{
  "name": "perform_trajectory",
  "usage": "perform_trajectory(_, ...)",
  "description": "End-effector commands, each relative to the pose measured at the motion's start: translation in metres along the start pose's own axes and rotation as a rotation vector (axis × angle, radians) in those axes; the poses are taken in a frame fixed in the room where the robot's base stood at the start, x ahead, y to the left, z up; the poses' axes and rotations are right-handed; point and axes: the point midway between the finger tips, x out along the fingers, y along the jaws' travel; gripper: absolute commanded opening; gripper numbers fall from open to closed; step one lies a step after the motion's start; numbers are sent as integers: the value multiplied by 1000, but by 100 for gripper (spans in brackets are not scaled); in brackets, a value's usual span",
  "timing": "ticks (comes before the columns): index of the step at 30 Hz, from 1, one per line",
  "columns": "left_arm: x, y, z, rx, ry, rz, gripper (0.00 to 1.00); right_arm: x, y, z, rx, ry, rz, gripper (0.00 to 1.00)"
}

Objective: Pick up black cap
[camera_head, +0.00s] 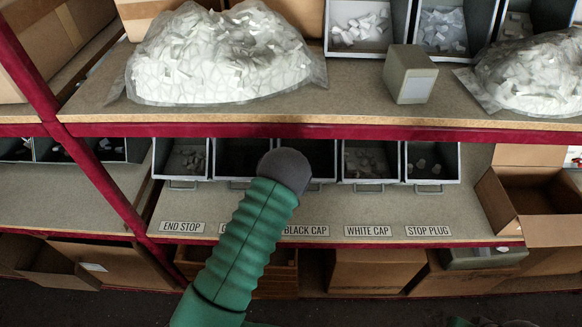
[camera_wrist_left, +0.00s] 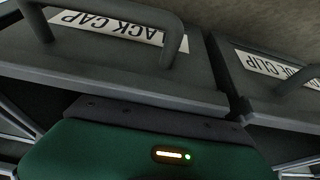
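The BLACK CAP label (camera_head: 306,230) is on the lower shelf edge, below a grey bin (camera_head: 320,158) with a dark inside. My arm hides part of this bin, and I cannot make out single black caps in it. My green left arm rises from the bottom of the head view, and its dark rounded end covers the bin's left front. In the left wrist view, the green gripper housing (camera_wrist_left: 150,152) is close to a bin front with a handle and a BLACK CAP label (camera_wrist_left: 120,28). Its fingers are hidden. My right gripper is not in view.
Neighbouring bins (camera_head: 370,160) stand on both sides, holding small parts. The upper shelf's red edge (camera_head: 400,133) runs just above them. A bag of white parts (camera_head: 220,55) and a grey box (camera_head: 410,75) sit on that shelf. An open cardboard box (camera_head: 535,195) stands right.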

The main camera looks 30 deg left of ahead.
Motion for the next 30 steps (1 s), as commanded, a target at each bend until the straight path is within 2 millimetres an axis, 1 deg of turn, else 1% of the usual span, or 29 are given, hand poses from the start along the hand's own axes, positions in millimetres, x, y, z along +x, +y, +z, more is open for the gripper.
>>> perform_trajectory(1,0,0,0,0,0,0,28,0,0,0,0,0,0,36)
perform_trajectory(3,0,0,0,0,0,0,37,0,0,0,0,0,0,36)
perform_trajectory(4,0,0,0,0,0,0,40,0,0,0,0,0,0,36)
perform_trajectory(14,0,0,0,0,0,0,40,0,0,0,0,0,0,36)
perform_trajectory(17,-6,0,0,0,0,0,40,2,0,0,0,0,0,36)
perform_trajectory(20,-21,0,0,-1,0,0,40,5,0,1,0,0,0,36)
perform_trajectory(23,-42,0,5,-1,1,2,40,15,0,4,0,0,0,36)
perform_trajectory(24,-52,-1,7,-1,1,2,40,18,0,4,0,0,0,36)
perform_trajectory(26,-68,-1,4,-1,2,2,40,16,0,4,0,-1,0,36)
perform_trajectory(30,-102,0,4,0,2,3,40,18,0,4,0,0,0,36)
